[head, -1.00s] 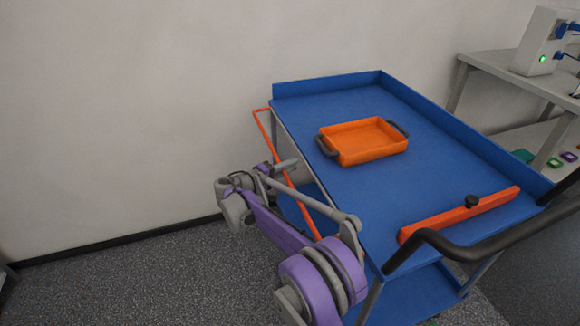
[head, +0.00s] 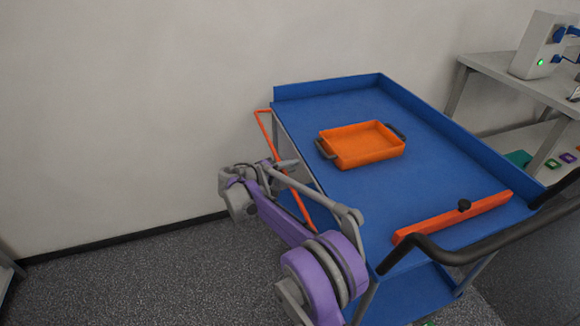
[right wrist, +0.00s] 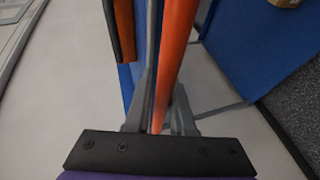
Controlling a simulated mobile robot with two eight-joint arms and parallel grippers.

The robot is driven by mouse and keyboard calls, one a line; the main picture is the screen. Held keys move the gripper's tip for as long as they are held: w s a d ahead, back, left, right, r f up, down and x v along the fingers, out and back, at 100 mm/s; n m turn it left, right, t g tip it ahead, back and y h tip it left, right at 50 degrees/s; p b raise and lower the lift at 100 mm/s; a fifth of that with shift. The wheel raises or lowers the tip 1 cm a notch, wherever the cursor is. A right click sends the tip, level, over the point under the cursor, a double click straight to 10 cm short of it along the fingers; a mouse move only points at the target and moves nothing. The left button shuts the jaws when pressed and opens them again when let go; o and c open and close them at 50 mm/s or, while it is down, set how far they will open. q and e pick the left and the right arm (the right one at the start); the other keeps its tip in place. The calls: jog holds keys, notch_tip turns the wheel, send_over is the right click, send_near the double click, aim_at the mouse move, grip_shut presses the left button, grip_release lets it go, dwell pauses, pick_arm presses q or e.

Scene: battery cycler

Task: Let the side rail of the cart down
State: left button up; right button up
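The blue cart (head: 345,105) stands near the wall. Its orange side rail (head: 264,132) runs along the outside of the left edge, tilted outward, with part hidden behind my arm. My right gripper (head: 287,166) is at this rail. In the right wrist view the orange rail (right wrist: 176,50) passes between the grey fingers of my right gripper (right wrist: 160,118), which sit close on both sides and look shut on it. My left gripper is not in view.
An orange tray (head: 361,155) with dark handles sits on the cart top. An orange bar (head: 440,225) with a black knob lies across the near end. A black push handle (head: 480,247) sticks out near right. A bench (head: 505,75) with a device stands at right.

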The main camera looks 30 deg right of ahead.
jog(key=o, duration=0.3)
jog(key=shift+o, duration=0.2)
jog(key=p+v, duration=0.1)
jog(key=v, duration=1)
jog(key=shift+p, duration=0.35)
jog(key=shift+f, duration=0.1)
